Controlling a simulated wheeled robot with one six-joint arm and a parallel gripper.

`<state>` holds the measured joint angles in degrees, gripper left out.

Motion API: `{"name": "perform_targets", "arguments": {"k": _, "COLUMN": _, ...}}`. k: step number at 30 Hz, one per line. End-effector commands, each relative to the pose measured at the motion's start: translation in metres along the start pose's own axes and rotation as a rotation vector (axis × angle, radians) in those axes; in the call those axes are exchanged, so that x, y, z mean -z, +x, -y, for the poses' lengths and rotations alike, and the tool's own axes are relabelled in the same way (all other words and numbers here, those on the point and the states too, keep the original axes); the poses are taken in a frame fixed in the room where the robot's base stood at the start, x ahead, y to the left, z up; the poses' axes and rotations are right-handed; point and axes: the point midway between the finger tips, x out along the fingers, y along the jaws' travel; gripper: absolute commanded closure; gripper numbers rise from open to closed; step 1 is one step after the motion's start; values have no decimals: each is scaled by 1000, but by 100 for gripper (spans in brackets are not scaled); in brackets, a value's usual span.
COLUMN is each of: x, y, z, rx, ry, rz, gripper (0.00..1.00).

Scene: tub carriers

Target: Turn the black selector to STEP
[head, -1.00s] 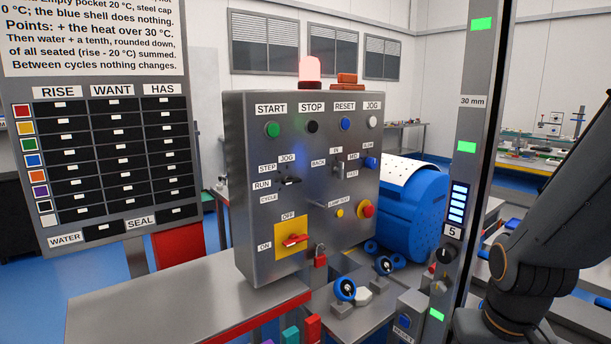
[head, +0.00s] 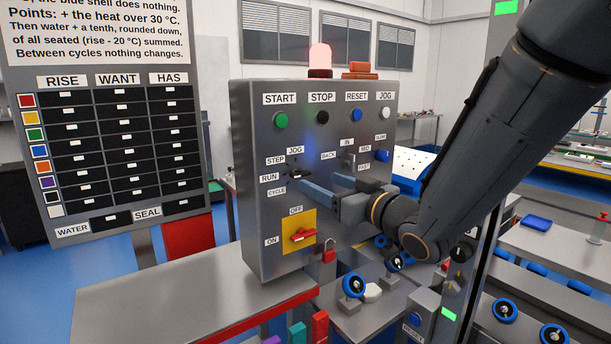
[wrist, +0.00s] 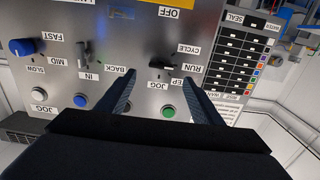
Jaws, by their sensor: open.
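The black selector (head: 298,173) is on the front of the grey control panel, with the labels STEP (head: 275,160), JOG, RUN (head: 269,178) and CYCLE around it. Its handle lies roughly level, its end toward the RUN side; the exact setting is hard to tell. In the wrist view the selector (wrist: 162,64) shows beyond the fingertips, between the two fingers. My gripper (head: 319,181) is open and empty in front of the panel, just right of the selector. In the wrist view my gripper (wrist: 160,84) partly covers the STEP label.
A lever (head: 348,160) labelled BACK and IN and a blue knob (head: 382,156) are right of the selector. A red switch handle (head: 303,236) on a yellow plate is below. The START, STOP, RESET and JOG buttons line the top. A board (head: 100,150) stands left.

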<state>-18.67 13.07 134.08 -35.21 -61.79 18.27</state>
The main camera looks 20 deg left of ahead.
Motion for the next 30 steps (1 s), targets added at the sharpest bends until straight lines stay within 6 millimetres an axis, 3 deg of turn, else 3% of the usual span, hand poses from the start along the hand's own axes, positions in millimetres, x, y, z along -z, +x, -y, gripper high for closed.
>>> {"name": "perform_targets", "arguments": {"k": 16, "x": 3, "y": 67, "z": 2, "rx": 7, "ry": 0, "rz": -6, "gripper": 40}}
{"name": "perform_targets", "arguments": {"k": 29, "x": 2, "y": 78, "z": 2, "rx": 5, "ry": -1, "rz": -7, "gripper": 40}}
{"name": "perform_targets", "arguments": {"k": 30, "x": 2, "y": 77, "z": 2, "rx": 5, "ry": -1, "rz": -7, "gripper": 45}}
